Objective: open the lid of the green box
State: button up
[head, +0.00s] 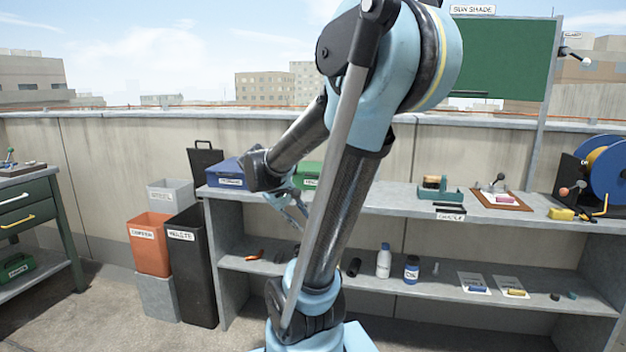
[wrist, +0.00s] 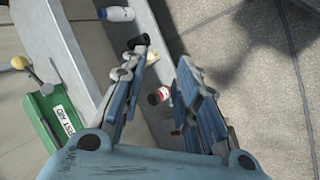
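A green box (head: 310,174) with a white label stands on the upper shelf in the head view, partly hidden behind my arm. Its lid state cannot be made out there. A green body with a white label (wrist: 46,122) shows at the left of the wrist view, apart from my fingers; it may be the same box. My gripper (head: 296,215) hangs in front of the upper shelf's edge, just left of and below the green box. In the wrist view my gripper (wrist: 158,68) has its two blue fingers spread, with nothing between them.
A blue box (head: 226,173) stands left of the green one. The upper shelf (head: 400,192) holds a green holder (head: 440,192) and a wooden board at right. Bottles (head: 384,262) stand on the lower shelf. Bins (head: 150,243) stand at left. A rod with a yellow ball (wrist: 46,88) is beside the green body.

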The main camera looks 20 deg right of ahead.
jog(key=w+a+r+n+t+h, duration=0.1)
jog(key=w+r+h, duration=0.35)
jog(key=w, duration=0.75)
jog(key=w+a+r+h, duration=0.1)
jog(key=w+r+h, duration=0.3)
jog(key=w, duration=0.8)
jog(key=shift+h, duration=0.45)
jog(key=x, duration=0.5)
jog(key=f+x, duration=0.1)
jog(key=x, duration=1.1)
jog(key=shift+f, duration=0.25)
grip_shut()
